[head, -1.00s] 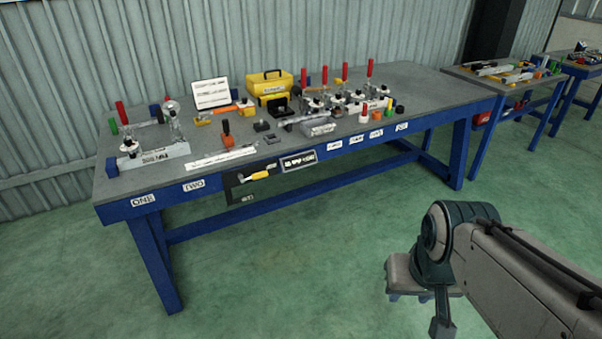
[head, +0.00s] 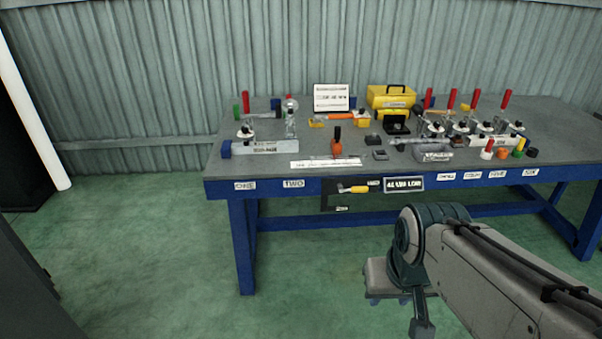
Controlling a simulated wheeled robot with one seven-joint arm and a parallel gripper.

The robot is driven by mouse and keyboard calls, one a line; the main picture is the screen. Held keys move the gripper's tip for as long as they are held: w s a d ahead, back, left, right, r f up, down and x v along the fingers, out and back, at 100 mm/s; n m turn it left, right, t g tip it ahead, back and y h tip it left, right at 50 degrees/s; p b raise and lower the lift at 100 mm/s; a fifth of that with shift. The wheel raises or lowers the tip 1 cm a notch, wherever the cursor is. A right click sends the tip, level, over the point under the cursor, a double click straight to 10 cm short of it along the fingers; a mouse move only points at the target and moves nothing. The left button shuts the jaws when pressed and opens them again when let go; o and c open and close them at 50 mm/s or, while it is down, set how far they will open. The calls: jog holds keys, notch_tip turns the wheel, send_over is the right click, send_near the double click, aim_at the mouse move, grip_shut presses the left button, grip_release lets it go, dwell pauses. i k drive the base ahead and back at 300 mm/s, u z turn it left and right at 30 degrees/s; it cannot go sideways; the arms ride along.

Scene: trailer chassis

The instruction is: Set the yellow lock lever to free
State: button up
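A yellow lever (head: 354,189) shows on a dark panel (head: 330,197) on the front apron of the blue workbench. It lies roughly level, with small labels beside it that are too small to read. My gripper (head: 386,298) hangs at the end of my arm in the lower right, over the green floor in the picture, in front of the bench and apart from the lever. Its fingers are small and mostly hidden, so I cannot tell whether it is open or shut. I see nothing held in it.
The workbench (head: 225,175) carries red-handled clamps (head: 451,99), a yellow toolbox (head: 391,97), a white sign (head: 331,97) and small parts. Its blue legs stand on the green floor (head: 150,240), which is clear in front. Dark objects stand at the left edge.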

aim_at(360, 189)
jog(key=u, duration=0.4)
jog(key=i, duration=1.15)
jog(key=z, duration=0.35)
